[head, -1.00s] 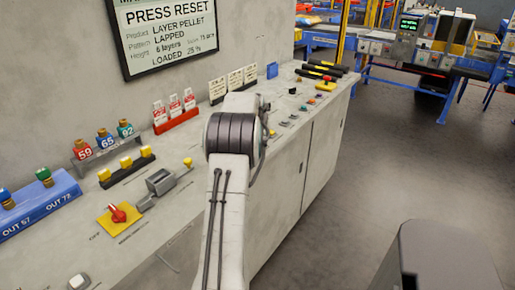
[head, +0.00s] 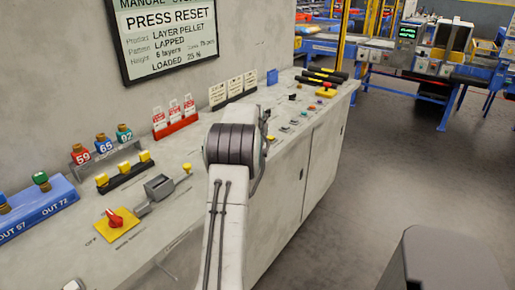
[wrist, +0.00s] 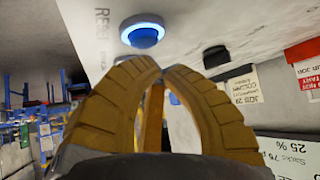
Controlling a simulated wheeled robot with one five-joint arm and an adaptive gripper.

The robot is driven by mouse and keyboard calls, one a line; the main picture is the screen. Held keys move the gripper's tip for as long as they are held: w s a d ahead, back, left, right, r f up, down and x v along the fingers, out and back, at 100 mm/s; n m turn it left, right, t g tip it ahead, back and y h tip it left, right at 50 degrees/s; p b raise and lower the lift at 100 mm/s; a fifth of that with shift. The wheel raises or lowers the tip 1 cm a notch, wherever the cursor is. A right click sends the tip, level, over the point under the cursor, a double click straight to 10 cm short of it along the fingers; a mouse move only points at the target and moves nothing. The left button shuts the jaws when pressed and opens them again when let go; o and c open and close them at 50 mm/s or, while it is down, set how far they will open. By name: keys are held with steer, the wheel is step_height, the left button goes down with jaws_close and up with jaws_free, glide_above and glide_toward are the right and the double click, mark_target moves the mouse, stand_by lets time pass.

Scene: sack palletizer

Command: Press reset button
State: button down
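The reset button is a blue round button (wrist: 142,38) with a glowing blue-white ring. It is at the top of the wrist view, beside partly visible "RES" lettering. My gripper (wrist: 160,72) shows there with two ribbed yellow fingers curved in until their tips meet, with nothing seen between the tips. The tips appear just below the button in the picture; I cannot tell the remaining distance, but no contact shows. The wall screen (head: 175,35) reads "PRESS RESET".
The grey console (head: 215,175) runs along the wall.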

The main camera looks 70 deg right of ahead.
steer(key=shift+f, duration=0.2)
stand_by(0.7)
steer(key=shift+f+b, duration=0.25)
steer(key=shift+b, duration=0.15)
steer(key=shift+f+b, duration=0.4)
steer(key=shift+f, duration=0.15)
stand_by(0.7)
steer(key=shift+r, duration=0.2)
steer(key=shift+r+p, duration=0.7)
steer(key=shift+r, duration=0.1)
steer(key=shift+r+p, duration=2)
steer(key=shift+r, duration=0.5)
